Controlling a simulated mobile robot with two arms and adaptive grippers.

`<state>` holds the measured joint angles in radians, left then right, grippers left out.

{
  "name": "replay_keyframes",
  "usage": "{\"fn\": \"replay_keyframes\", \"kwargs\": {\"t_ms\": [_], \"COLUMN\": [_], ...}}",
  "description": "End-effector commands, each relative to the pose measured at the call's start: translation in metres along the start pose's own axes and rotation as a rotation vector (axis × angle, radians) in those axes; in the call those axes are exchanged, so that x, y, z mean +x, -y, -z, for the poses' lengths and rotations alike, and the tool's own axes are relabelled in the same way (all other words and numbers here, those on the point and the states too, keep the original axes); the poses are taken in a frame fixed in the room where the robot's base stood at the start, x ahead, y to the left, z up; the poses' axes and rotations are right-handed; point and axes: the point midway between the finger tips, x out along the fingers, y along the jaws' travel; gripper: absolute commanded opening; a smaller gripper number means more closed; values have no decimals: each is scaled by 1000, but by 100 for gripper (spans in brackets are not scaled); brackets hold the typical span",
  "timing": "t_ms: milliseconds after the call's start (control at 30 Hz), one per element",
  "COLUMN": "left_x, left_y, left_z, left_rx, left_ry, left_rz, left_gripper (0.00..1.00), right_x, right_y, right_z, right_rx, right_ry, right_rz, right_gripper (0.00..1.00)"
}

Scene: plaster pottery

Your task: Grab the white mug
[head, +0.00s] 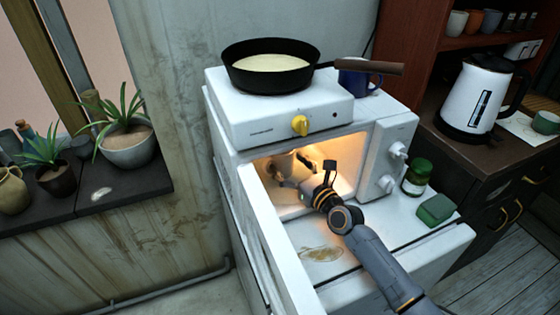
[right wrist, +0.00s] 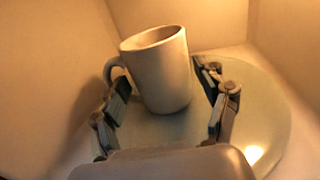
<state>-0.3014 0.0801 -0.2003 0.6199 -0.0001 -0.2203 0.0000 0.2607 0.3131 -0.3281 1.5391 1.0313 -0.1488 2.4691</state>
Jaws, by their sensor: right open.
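The white mug (right wrist: 158,72) stands upright on a round glass plate (right wrist: 262,118) inside the lit microwave (head: 375,165). In the right wrist view its handle points left. My right gripper (head: 298,172) reaches in through the open microwave front. In the right wrist view my right gripper (right wrist: 163,85) is open, with one finger on each side of the mug's body. The left finger is near the handle side; I cannot tell whether either finger touches the mug. In the head view the mug is mostly hidden by the gripper. My left gripper is not in view.
The open microwave door (head: 272,235) stands left of my arm. A hot plate (head: 270,122) with a frying pan (head: 270,68) sits on top, a blue mug (head: 358,82) behind.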

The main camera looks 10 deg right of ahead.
Motion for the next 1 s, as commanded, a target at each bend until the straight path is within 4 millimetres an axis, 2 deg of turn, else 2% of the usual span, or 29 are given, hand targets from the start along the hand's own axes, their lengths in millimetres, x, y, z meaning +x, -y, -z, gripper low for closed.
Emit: {"fn": "replay_keyframes", "kwargs": {"t_ms": [100, 333, 367, 600, 1000], "left_x": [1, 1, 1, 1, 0], "left_y": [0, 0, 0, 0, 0], "left_z": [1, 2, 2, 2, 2], "left_rx": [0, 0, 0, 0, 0], "left_ry": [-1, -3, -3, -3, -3], "left_rz": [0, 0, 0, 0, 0], "left_gripper": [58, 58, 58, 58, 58], "right_x": [9, 10, 10, 9, 10], "right_y": [0, 0, 0, 0, 0], "right_z": [1, 1, 1, 1, -4], "right_rx": [0, 1, 1, 1, 1], "right_ry": [0, -1, -1, -1, 3], "right_rz": [0, 0, 0, 0, 0], "right_gripper": [74, 74, 70, 21, 20]}}
